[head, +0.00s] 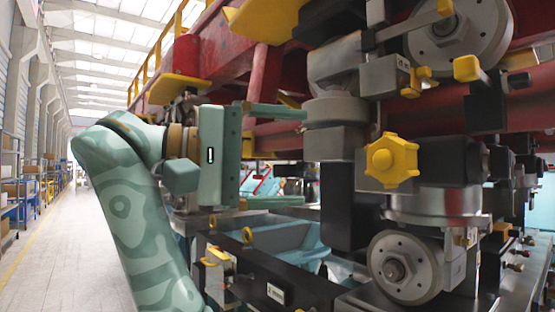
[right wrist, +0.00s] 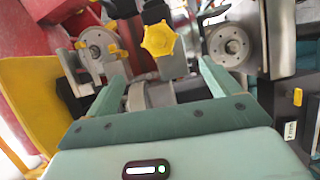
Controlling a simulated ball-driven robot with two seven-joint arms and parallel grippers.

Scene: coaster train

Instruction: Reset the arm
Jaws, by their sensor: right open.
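My right gripper (head: 300,156) is open, its pale green fingers one above the other and pointing right in the head view. It also shows in the right wrist view (right wrist: 163,78), with the two fingers spread apart. A grey cylindrical part (right wrist: 160,95) shows between or beyond the fingers there; I see nothing gripped. A yellow star-shaped knob (head: 391,160) is on the machine to the right of the fingertips, apart from them. The knob also shows in the right wrist view (right wrist: 159,40). My left gripper is not in view.
A grey wheel (head: 405,267) stands low at right, and another wheel (head: 445,30) is above it. Red beams (head: 260,90) and a yellow plate (head: 178,88) rise behind my arm. A dark frame (head: 270,270) lies below the gripper. An open floor aisle (head: 75,260) is at left.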

